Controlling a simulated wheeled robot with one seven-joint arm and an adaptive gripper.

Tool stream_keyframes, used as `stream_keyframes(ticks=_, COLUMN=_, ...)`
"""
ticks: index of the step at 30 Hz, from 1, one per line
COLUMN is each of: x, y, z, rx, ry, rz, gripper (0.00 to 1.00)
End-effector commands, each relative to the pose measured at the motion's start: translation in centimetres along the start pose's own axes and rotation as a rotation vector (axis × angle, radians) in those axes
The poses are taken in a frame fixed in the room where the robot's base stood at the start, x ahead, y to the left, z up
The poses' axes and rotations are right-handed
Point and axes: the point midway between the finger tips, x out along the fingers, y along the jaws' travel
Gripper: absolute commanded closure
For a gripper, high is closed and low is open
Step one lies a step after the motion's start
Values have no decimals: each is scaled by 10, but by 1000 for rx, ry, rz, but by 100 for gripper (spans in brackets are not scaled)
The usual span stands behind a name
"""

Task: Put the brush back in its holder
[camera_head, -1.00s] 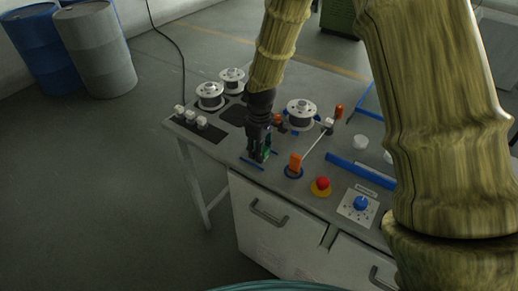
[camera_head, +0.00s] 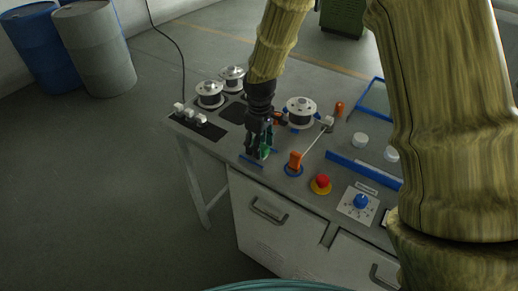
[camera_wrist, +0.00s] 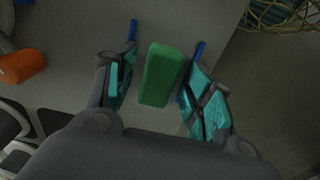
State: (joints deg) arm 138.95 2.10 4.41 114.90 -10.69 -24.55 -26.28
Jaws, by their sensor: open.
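My gripper (camera_head: 259,150) is open over the front left edge of the grey bench. In the wrist view its two teal-padded fingers (camera_wrist: 165,90) stand apart on either side of a green block (camera_wrist: 161,75), with a gap visible on each side. The green block also shows low between the fingers in the head view (camera_head: 265,151). I cannot tell whether it is the brush's handle; no bristles show. Short blue strips lie near it, one at the bench's front edge (camera_head: 251,165). No holder is clearly recognisable.
An orange handle (camera_head: 295,160) on a blue ring stands close on the right, with a thin rod behind it. A red button (camera_head: 322,182) and a blue dial (camera_head: 361,202) are further right. Spools (camera_head: 300,110) stand behind. Open floor lies left of the bench.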

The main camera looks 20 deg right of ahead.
Motion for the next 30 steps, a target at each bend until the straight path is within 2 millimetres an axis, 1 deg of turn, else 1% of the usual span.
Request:
stream_keyframes(ticks=18, x=-81, y=0, z=0, rx=0, ry=2, rz=1, gripper=48)
stream_keyframes(ticks=24, x=-97, y=0, z=0, rx=1, ry=0, rz=0, gripper=48)
stream_keyframes(ticks=30, x=-101, y=0, z=0, rx=0, ry=0, rz=0, gripper=48)
